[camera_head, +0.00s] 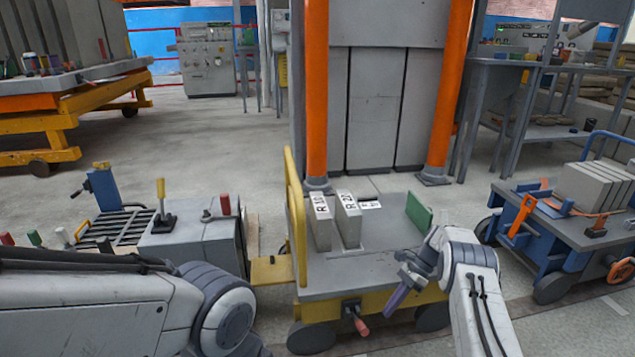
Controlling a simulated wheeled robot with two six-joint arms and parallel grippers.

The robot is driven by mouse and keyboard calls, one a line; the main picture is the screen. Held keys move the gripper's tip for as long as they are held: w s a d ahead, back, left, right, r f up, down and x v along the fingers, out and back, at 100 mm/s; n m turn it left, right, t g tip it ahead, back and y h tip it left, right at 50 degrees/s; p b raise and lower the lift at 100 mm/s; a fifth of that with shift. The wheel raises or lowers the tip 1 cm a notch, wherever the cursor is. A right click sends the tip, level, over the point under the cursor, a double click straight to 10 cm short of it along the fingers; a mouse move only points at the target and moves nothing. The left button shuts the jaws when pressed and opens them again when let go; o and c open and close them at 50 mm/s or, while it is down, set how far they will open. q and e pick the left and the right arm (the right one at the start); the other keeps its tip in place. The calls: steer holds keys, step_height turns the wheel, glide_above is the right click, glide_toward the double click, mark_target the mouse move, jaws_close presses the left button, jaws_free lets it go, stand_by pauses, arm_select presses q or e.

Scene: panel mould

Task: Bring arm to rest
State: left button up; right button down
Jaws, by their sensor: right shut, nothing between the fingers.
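My right arm (473,285) comes in from the bottom right. Its right gripper (396,296) hangs over the front right part of the yellow and grey cart, shut and empty, pointing down and to the left. My left arm (130,300) lies across the bottom left corner; its gripper is outside the picture. The cart (335,273) carries two upright grey blocks labelled R 10 (320,222) and R 20 (347,220), and a green piece (418,212) at its right edge. The right gripper is apart from the blocks.
A grey machine with levers (190,243) stands left of the cart. A blue trolley with grey slabs (560,240) stands at the right. Orange posts (317,90) and tall grey panels rise behind the cart. Open floor (190,150) lies at the back left.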

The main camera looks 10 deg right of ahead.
steer(key=s+a+r+n+h+p, duration=0.15)
steer(key=s+a+r+n, duration=0.35)
steer(key=a+r, duration=0.55)
steer(key=s+a+r+n+h, duration=0.3)
steer(key=a+r+n, duration=0.3)
steer(key=a+r, duration=0.4)
steer(key=s+a+r+n+t+h+p, duration=0.1)
steer(key=s+a+r+n, duration=0.15)
steer(key=s, duration=0.25)
steer(key=s+a+r+n+h, duration=0.1)
steer(key=s+r+n, duration=0.3)
steer(key=s, duration=0.2)
steer(key=s+d+r+n+t+p, duration=0.1)
steer(key=s+d+n+t+p, duration=0.15)
steer(key=s+n, duration=0.9)
steer(key=s+r+m+p, duration=0.2)
steer(key=r+p, duration=1.6)
steer(key=r, duration=0.1)
steer(key=s+r+m+p, duration=0.2)
steer(key=r+p, duration=1.7)
